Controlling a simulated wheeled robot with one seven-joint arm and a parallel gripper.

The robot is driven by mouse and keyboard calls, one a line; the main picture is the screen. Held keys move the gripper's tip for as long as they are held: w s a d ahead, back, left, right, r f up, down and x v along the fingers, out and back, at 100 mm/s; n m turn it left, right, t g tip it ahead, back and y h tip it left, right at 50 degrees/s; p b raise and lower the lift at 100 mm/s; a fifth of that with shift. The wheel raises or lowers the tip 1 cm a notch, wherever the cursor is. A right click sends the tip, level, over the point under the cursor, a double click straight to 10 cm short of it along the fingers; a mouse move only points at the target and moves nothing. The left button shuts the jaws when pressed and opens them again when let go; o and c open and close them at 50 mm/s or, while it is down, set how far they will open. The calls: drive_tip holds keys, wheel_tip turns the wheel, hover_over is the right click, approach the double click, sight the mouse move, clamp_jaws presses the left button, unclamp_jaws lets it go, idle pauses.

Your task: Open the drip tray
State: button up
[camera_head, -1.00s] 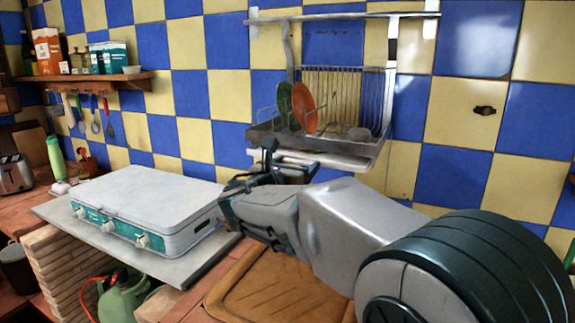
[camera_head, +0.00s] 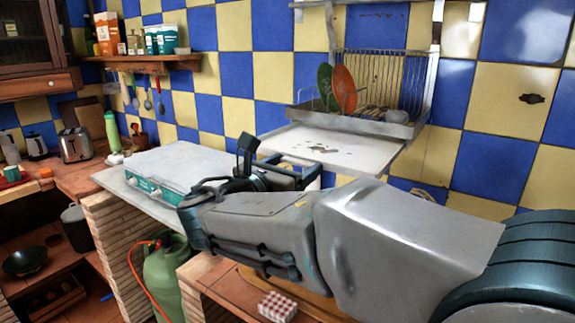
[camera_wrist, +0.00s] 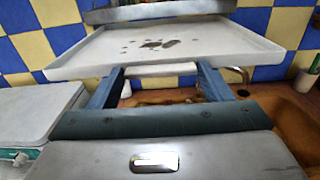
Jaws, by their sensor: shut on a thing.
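The white drip tray (camera_head: 335,147) sticks out from under the wall dish rack (camera_head: 385,125), with dark wet spots on its surface. In the wrist view the tray (camera_wrist: 225,42) fills the upper middle, its near edge facing me. My gripper (camera_head: 293,170) is at the tray's front side, just below its edge. In the wrist view its two blue fingers (camera_wrist: 158,80) reach up to a pale piece under the front edge and are shut on it.
A green plate (camera_head: 325,87) and an orange plate (camera_head: 344,89) stand in the rack. A white camping stove (camera_head: 180,165) sits left of my gripper. A green gas bottle (camera_head: 168,272) stands below. A shelf (camera_head: 150,60) is at the upper left.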

drive_tip(key=o, duration=1.4)
drive_tip(key=b+v, duration=0.1)
drive_tip(key=v, duration=1.2)
drive_tip(key=shift+s+a, duration=0.2)
drive_tip(key=shift+a, duration=0.1)
